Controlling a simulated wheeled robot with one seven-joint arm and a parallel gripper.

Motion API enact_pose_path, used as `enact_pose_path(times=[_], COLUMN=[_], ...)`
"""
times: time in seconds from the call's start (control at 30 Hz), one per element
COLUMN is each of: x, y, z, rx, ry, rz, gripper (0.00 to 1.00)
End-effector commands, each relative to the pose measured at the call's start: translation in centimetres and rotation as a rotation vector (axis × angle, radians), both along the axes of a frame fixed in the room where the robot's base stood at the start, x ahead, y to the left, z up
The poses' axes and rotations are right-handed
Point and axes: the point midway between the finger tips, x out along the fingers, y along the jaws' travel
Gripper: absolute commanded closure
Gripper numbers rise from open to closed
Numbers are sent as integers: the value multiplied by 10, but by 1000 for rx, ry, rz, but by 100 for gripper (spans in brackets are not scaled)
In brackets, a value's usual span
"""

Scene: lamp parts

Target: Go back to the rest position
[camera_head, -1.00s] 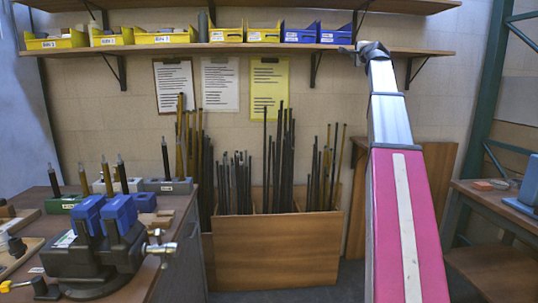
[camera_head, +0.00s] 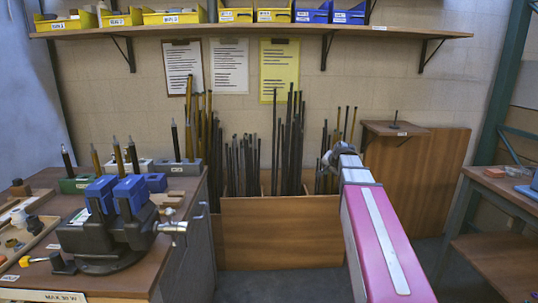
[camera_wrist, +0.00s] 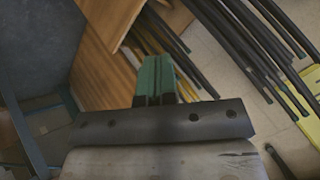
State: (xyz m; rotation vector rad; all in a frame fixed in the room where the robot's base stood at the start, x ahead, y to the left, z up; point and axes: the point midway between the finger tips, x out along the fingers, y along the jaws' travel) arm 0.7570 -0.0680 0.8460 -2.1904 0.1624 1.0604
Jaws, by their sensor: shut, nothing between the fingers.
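My gripper shows in the wrist view with its green fingers (camera_wrist: 155,79) side by side, shut and empty. In the head view my arm stretches out from the lower right, and its dark far end stands in front of the rod bin (camera_head: 282,235). The fingers cannot be made out in the head view. Dark rods (camera_wrist: 255,50) and a wooden panel (camera_wrist: 106,35) lie beyond the fingers in the wrist view, apart from them.
A workbench with a blue-jawed vise (camera_head: 115,215) stands at the left. A wall shelf (camera_head: 270,31) carries yellow and blue bins. A small wooden ledge (camera_head: 385,128) holds a thin upright part behind my arm. Another bench (camera_head: 500,188) stands at the right.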

Motion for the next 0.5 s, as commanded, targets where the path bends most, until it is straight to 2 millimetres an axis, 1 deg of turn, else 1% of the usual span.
enact_pose_path(times=[0.03,0.1,0.17,0.2,0.27,0.3,0.37,0.4,0.47,0.5], x=[-19,-40,-58,-70,-90,-104,-125,-139,-161,-176], y=[8,17,25,29,35,40,45,48,53,56], z=[-26,-57,-82,-99,-122,-137,-158,-172,-191,-203], rx=[-30,-72,-106,-131,-165,-186,-219,-239,-270,-290], ry=[43,99,146,178,226,258,305,337,384,416], rz=[32,78,118,146,189,218,262,292,339,370], gripper=[100,100,100,100,100,100,100,100,100,100])
